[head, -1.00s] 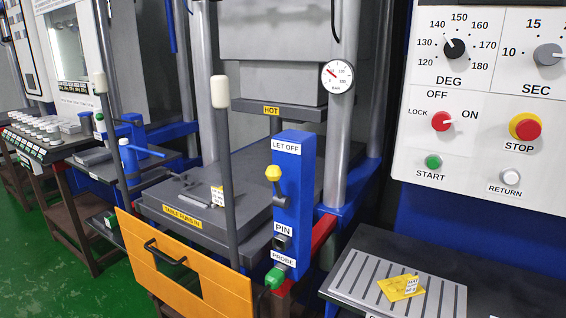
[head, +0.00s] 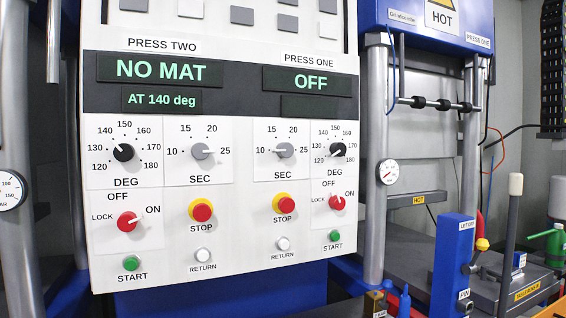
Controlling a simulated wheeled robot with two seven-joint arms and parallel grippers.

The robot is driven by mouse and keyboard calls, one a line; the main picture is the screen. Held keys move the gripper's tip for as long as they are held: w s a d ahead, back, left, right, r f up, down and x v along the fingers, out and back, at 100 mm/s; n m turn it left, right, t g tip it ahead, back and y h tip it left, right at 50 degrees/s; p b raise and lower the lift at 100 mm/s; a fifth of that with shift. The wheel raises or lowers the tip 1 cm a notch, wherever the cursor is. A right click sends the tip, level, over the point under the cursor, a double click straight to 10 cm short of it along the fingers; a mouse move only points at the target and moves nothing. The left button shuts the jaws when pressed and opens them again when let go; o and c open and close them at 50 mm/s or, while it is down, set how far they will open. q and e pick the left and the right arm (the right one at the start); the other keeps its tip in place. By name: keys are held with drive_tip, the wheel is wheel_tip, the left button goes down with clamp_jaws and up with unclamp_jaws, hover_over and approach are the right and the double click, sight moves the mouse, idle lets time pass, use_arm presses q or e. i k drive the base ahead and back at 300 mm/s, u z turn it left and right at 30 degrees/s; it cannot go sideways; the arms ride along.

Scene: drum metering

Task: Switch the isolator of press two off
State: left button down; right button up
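The isolator of press two is a red round knob (head: 127,221) at the lower left of the white control panel (head: 240,255). Labels LOCK, OFF and ON surround it, and its pale pointer is turned to the right, towards ON. The PRESS TWO display (head: 160,70) above reads NO MAT, and a smaller display (head: 161,100) reads AT 140 deg. Neither of my grippers is in view.
Press one's similar red isolator (head: 336,202) is at the panel's right; its display (head: 307,81) reads OFF. Near press two's isolator are a green START button (head: 131,263) and a red STOP button (head: 202,211). Nothing blocks the panel front.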

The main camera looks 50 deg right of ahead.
sight(127, 222)
drive_tip(key=z, duration=1.7)
drive_tip(key=i, duration=0.1)
drive_tip(key=u, duration=0.6)
drive_tip(key=k, duration=0.2)
drive_tip(key=u, duration=1.35)
drive_tip(key=i, duration=0.5)
